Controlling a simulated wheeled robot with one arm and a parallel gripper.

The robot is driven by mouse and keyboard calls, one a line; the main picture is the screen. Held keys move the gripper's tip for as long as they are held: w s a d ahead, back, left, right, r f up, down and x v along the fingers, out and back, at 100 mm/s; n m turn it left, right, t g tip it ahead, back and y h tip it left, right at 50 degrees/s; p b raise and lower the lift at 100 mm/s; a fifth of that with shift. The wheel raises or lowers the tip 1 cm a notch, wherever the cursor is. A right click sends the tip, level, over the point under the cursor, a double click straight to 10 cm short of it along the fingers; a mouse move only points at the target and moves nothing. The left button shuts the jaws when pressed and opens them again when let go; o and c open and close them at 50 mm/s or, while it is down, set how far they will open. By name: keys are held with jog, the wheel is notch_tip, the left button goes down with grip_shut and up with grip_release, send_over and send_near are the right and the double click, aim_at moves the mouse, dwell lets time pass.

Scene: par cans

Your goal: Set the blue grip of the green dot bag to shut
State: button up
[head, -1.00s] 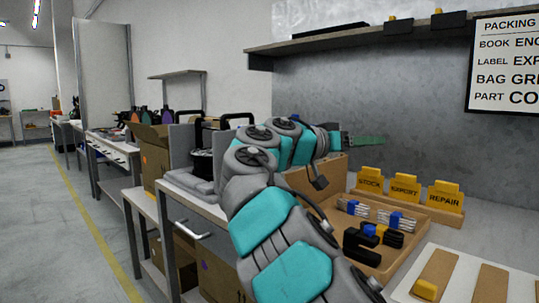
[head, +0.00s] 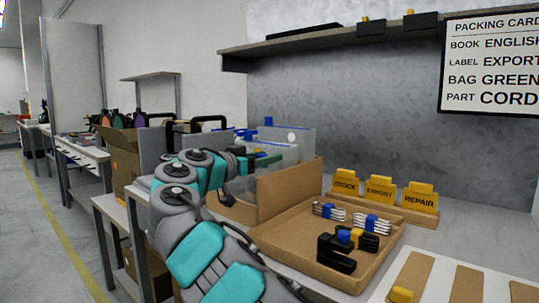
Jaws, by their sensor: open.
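Clear bags (head: 302,147) stand upright in a row behind the brown tray, left of centre. The rear bag shows a white dot. Blue grips (head: 268,121) show at the top edges of the bags; whether each is shut is too small to tell. I cannot make out a green dot on any bag. My gripper (head: 264,160) is open, with greenish fingers, in front of the bags at about their upper half. It hides part of them, and I cannot tell whether it touches one.
A brown tray (head: 262,238) holds black parts with blue and yellow pieces and bundled cords. Yellow STOCK, EXPORT and REPAIR blocks (head: 380,188) stand behind it. A packing card (head: 492,65) reads BAG GREEN. A shelf (head: 300,43) overhangs the bench.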

jog(key=shift+x, duration=1)
jog(key=shift+s, duration=0.1)
grip_shut()
dwell(0.6)
